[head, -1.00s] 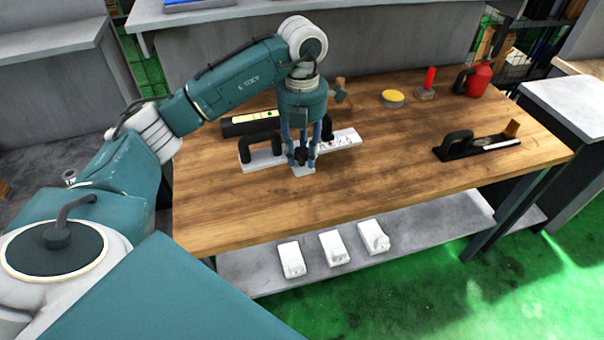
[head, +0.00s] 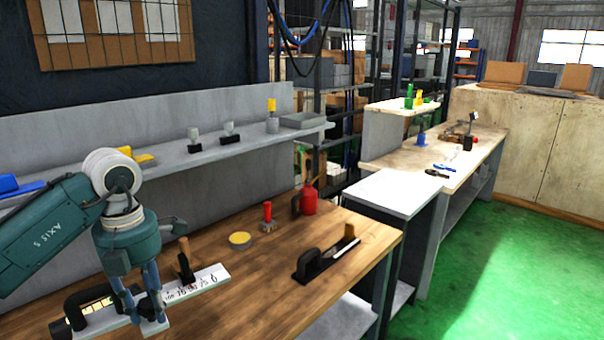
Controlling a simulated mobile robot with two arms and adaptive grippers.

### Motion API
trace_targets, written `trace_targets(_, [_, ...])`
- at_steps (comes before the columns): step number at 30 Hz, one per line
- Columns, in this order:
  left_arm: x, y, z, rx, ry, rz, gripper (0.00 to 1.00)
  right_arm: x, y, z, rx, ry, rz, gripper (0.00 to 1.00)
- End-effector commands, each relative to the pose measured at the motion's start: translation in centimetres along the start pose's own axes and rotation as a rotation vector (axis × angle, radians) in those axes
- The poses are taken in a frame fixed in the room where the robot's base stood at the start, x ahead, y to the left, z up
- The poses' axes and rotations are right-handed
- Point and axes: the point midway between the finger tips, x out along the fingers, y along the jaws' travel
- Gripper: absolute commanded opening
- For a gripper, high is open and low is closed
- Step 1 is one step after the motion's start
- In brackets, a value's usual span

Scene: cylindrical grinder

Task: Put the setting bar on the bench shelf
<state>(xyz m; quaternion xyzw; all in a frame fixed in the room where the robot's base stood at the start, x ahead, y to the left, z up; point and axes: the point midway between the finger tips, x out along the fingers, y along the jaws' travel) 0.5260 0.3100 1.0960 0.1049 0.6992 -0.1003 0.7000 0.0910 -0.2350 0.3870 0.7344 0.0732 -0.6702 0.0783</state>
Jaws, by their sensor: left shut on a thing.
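The long pale bar with dark marks along it, which I take as the setting bar (head: 208,283), lies low over the left part of the wooden bench, with black handle-like parts near its left end. My left gripper (head: 150,318) points down, its fingers shut on this bar near its middle. I cannot tell whether the bar touches the bench top. The grey bench shelf (head: 160,168) runs along the back panel, above and behind the gripper. My right gripper is not in view.
On the shelf stand a yellow-topped item (head: 272,115), two small black-based items and a grey flat box (head: 303,120). On the bench are a yellow tin (head: 239,240), a red-handled brush (head: 267,216), a red can (head: 308,199) and a black-handled tool (head: 325,262).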

Motion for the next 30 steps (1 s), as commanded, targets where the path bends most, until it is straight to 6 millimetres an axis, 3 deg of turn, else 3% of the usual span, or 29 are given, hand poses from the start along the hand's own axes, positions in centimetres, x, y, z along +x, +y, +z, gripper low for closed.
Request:
trace_targets(14, [3.2,-6.8,-2.9,1.185,0.005,0.021,0.00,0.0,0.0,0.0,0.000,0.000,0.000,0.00])
trace_targets(30, [6.5,-14.0,-8.6,2.503,-0.001,0.008,0.00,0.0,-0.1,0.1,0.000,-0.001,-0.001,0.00])
